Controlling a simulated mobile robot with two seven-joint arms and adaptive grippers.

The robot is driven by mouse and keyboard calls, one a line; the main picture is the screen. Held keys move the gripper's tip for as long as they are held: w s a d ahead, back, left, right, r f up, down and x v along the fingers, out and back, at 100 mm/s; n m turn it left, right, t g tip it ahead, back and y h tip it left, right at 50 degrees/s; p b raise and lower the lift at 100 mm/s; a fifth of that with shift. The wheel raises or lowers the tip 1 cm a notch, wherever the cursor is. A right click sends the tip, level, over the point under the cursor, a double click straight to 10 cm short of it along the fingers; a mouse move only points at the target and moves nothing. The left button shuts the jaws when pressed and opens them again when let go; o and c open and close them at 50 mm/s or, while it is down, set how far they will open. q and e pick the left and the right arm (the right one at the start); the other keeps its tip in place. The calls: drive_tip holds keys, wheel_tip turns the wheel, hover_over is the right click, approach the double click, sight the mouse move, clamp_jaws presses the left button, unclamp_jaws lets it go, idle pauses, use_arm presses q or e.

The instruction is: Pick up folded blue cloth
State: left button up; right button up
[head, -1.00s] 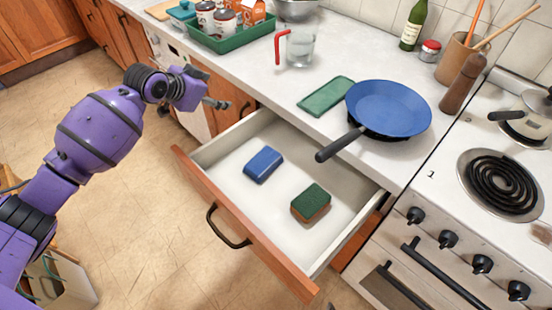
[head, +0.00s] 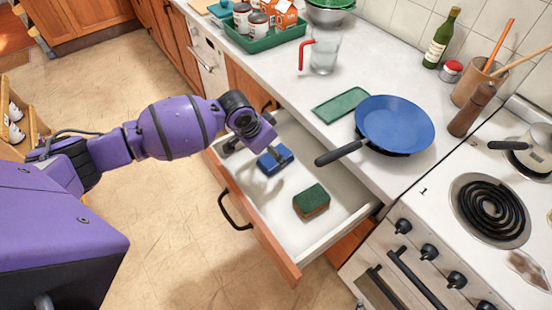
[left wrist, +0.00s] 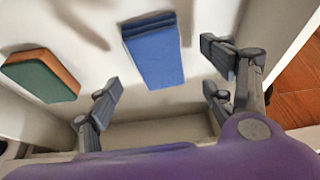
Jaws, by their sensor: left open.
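The folded blue cloth (head: 277,162) lies flat on the white floor of the open drawer. It also shows in the left wrist view (left wrist: 154,55), at the upper middle, beyond the fingertips and between their lines. My left gripper (head: 254,152) is over the drawer, just above and beside the cloth, and its arm hides part of the drawer's far left end. In the left wrist view my left gripper (left wrist: 163,82) is open, its fingers spread wide with nothing between them. My right gripper is not in view.
A green and brown sponge (head: 311,200) lies in the drawer (head: 262,238) near the cloth. The drawer walls stand around both. On the counter above are a blue pan (head: 395,122) with its handle over the drawer, a green mat (head: 341,105) and a glass jug (head: 325,57).

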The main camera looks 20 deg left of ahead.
use_arm(q)
drive_tip(key=x, duration=0.3)
drive_tip(key=shift+d+f, duration=0.15)
drive_tip(key=shift+f, duration=0.15)
drive_tip(key=c, duration=1.1)
drive_tip(key=shift+r, duration=0.2)
drive_tip(key=shift+c, duration=0.3)
